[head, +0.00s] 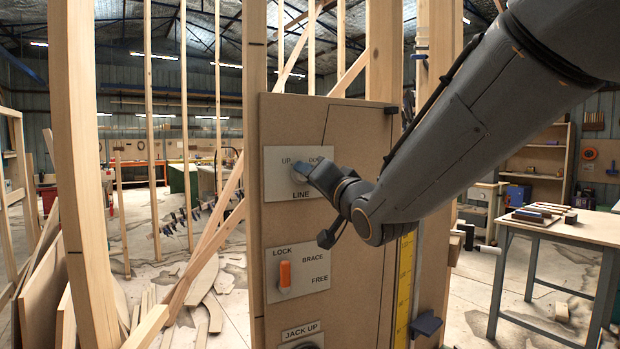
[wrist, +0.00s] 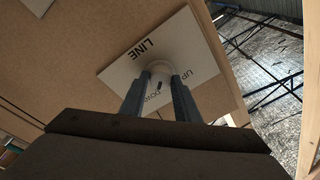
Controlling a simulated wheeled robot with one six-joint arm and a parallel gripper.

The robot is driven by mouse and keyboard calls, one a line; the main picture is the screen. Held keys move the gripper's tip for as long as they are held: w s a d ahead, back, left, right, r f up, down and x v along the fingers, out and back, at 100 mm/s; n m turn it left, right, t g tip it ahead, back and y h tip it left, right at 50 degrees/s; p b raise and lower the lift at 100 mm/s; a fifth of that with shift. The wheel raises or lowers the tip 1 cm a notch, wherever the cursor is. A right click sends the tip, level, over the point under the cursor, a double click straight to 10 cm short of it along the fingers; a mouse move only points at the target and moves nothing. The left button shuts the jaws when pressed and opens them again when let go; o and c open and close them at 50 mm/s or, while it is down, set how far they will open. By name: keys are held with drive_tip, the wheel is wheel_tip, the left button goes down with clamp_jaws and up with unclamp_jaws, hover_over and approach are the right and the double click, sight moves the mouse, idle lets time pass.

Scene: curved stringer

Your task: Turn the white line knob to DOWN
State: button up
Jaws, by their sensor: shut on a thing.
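The white line knob (wrist: 160,70) sits on a white plate marked LINE (head: 275,188), with UP at left and DOWN at right in the head view. My gripper (head: 297,172) reaches in from the right and covers much of the knob there. In the wrist view my two grey fingers (wrist: 159,88) stand on either side of the knob, shut on it. A short dark mark shows between the fingers, near the partly hidden word DOWN. I cannot tell for certain which label the knob points to.
Below on the same brown board (head: 340,120) are an orange lever (head: 285,274) on a LOCK, BRACE, FREE plate and a JACK UP plate (head: 301,331). Wooden posts (head: 80,150) stand at left. A workbench (head: 560,225) stands at right.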

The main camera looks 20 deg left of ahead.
idle(0.5)
drive_tip(key=o, duration=1)
drive_tip(key=shift+o, duration=0.2)
drive_tip(key=b+v, duration=0.2)
drive_tip(key=v, duration=0.6)
drive_tip(key=shift+w, duration=0.1)
